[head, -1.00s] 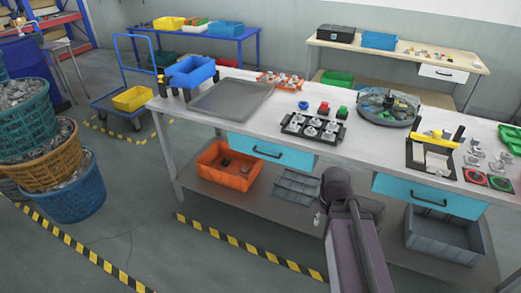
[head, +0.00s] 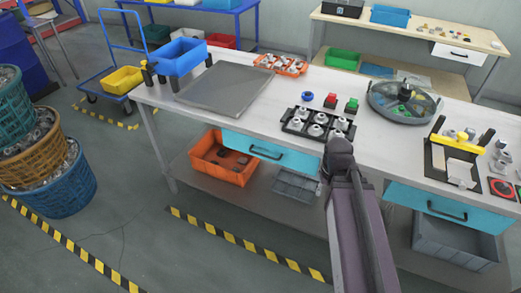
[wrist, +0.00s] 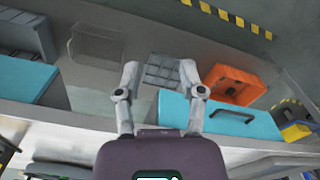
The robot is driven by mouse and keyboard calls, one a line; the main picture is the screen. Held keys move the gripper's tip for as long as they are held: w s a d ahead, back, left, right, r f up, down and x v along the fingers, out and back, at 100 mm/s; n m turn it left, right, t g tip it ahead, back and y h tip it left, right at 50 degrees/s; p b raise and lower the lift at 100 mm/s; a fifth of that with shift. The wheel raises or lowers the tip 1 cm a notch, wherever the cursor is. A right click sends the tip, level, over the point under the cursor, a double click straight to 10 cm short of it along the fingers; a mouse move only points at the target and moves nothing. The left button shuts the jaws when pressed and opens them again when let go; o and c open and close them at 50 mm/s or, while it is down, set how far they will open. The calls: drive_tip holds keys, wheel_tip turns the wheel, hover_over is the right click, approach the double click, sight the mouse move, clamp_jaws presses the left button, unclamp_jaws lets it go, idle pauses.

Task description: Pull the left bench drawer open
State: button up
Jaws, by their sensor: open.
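The left bench drawer (head: 270,152) has a turquoise front with a dark bar handle (head: 266,152) and sits under the worktop, its front close to the bench edge, looking shut. In the wrist view, which is turned over, the left drawer (wrist: 255,125) lies right of and below my fingertips, with its handle (wrist: 234,113) in plain sight. My gripper (wrist: 160,67) is open and empty, its two fingers wide apart. It is off to the side of the handle and not touching it. In the head view my arm hides the fingers.
The right turquoise drawer (head: 455,208) is under the same worktop (head: 240,110). On the lower shelf stand an orange crate (head: 224,160) and grey bins (head: 297,185). A black tray of metal parts (head: 318,124) is above the left drawer. The floor in front is clear, with striped tape (head: 245,243).

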drive_tip(key=shift+w+d, duration=0.2)
drive_tip(key=shift+w, duration=0.25)
drive_tip(key=shift+w, duration=0.1)
drive_tip(key=w+a+f+n+t+h+b, duration=0.2)
drive_tip(key=w+a+f+h+b, duration=0.35)
drive_tip(key=b, duration=0.45)
drive_tip(key=w+a+f+n+t+h+b, duration=0.2)
drive_tip(key=w+f+h+b, duration=0.2)
drive_tip(key=w+f+b, duration=0.5)
drive_tip(key=w+a+n+t+h+b, duration=0.2)
drive_tip(key=a+n+t+h+b, duration=0.2)
drive_tip(key=a+t+b, duration=0.6)
drive_tip(key=a+b, duration=0.8)
drive_tip(key=a, duration=0.6)
drive_tip(key=shift+f, duration=0.3)
